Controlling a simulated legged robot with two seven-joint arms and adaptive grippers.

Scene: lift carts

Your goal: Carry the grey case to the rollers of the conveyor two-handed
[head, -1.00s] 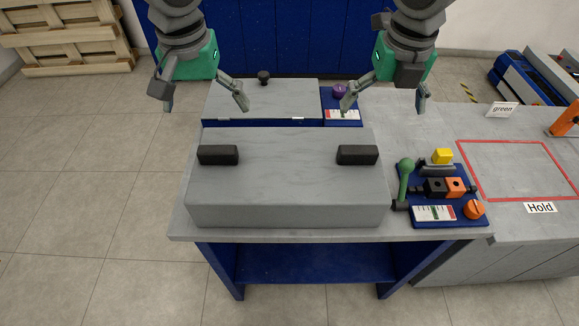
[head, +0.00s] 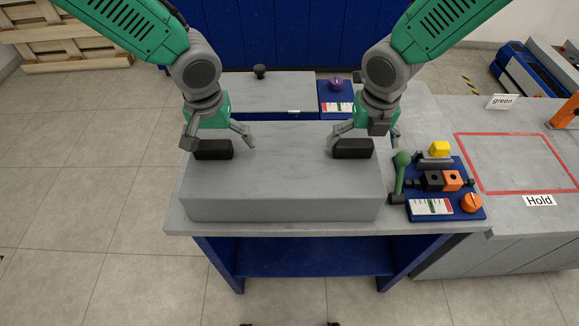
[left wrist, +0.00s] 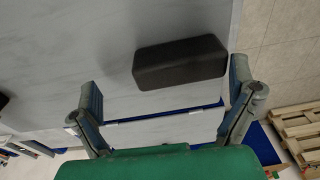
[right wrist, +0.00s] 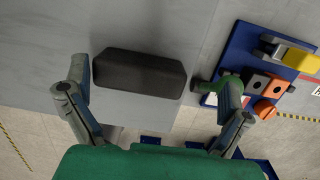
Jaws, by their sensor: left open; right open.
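The grey case (head: 285,187) lies on the grey table, with a black handle block near each end of its top. My left gripper (head: 219,145) is open above the left handle (head: 213,149); in the left wrist view that handle (left wrist: 180,62) shows just ahead of the spread fingers. My right gripper (head: 364,142) is open above the right handle (head: 352,149); in the right wrist view that handle (right wrist: 138,74) lies between and ahead of the spread fingers. Neither gripper is closed on a handle. I cannot make out conveyor rollers for certain.
A blue panel (head: 438,207) with a green lever, yellow block and orange knob sits right of the case. A red-outlined square (head: 515,163) marked Hold is at right. Pallets (head: 65,40) lie far left.

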